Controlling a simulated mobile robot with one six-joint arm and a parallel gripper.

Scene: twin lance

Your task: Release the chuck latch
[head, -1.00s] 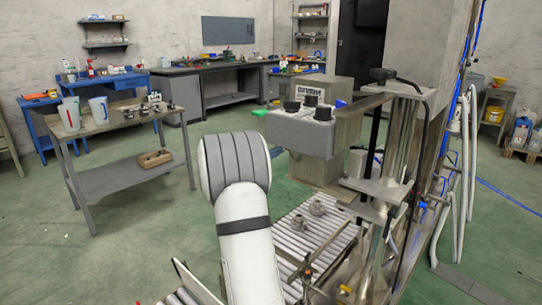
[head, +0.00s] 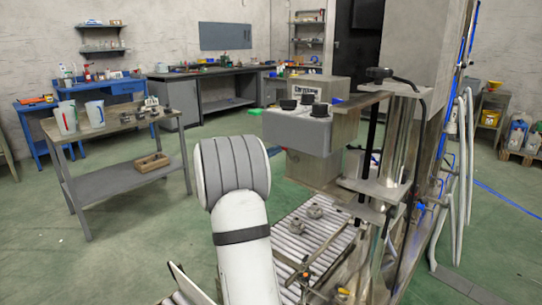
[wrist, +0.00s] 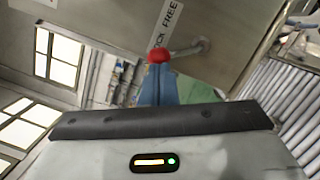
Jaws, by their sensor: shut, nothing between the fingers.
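In the wrist view a red ball knob (wrist: 160,55) sits at the end of a short metal lever (wrist: 186,49), which runs right to a mount on a grey panel (wrist: 235,25). A white label (wrist: 168,25) on the panel reads "...CK FREE", its start cut off. My gripper (wrist: 159,68) shows as narrow blue fingers, shut and empty, with their tips at or just below the knob. I cannot tell whether they touch it. In the head view my gripper is hidden behind my white arm, and the latch cannot be made out.
A grey box with black knobs (head: 297,132) stands right of my arm. A workbench (head: 110,125) with jugs stands left. Green floor is open between.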

